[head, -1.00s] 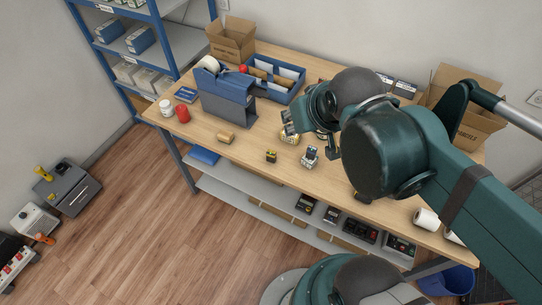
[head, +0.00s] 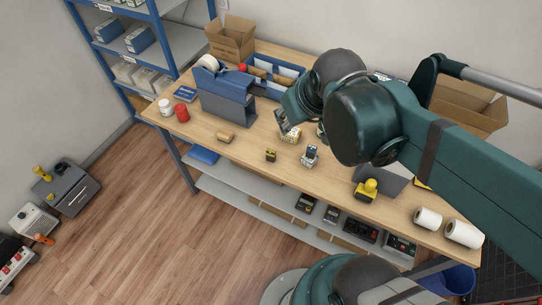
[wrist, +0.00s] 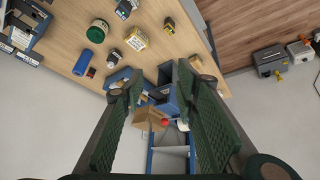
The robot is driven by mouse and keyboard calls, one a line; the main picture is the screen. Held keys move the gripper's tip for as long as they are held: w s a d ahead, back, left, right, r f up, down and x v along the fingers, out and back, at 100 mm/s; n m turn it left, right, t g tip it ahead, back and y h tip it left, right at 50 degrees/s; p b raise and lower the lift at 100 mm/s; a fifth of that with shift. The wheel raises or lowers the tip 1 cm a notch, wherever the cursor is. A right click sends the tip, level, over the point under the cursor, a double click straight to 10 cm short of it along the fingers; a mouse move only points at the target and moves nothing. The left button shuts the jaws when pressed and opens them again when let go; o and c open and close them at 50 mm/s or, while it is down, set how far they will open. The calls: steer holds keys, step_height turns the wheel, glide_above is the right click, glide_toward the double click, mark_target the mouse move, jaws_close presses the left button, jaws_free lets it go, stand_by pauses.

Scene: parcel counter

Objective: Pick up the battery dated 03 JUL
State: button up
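Several small items that could be batteries lie on the wooden table; no date is readable. In the head view a small black-and-yellow block (head: 271,155) lies near the front edge. A grey-and-blue item (head: 311,153) is to its right, and a yellow-labelled item (head: 291,137) is just behind. In the wrist view a yellow-labelled item (wrist: 136,39) and a dark block (wrist: 169,25) appear above the fingers. My gripper (wrist: 164,84) is open and empty, its two green fingers apart. In the head view it hangs over the yellow-labelled item, partly hidden by my arm.
White rolls (head: 428,218) and a yellow-topped item (head: 368,188) are at right.

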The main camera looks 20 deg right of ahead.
steer(key=w+a+f+n+g+b, duration=0.1)
steer(key=w+f+n+g+b, duration=0.2)
steer(key=w+f, duration=0.5)
steer(key=n+g, duration=0.3)
steer(key=n, duration=0.2)
glide_above(271, 151)
steer(key=f, duration=1.5)
steer(key=shift+w+b, duration=0.2)
steer(key=shift+b, duration=0.1)
steer(key=shift+f+n, duration=0.3)
steer(key=shift+f, duration=0.1)
steer(key=shift+f, duration=0.15)
steer(key=shift+f, duration=1.15)
steer(key=shift+f, duration=0.15)
steer(key=shift+s+f+b, duration=0.15)
steer(key=shift+f+b, duration=0.2)
steer(key=shift+f, duration=2.1)
steer(key=shift+c, duration=0.3)
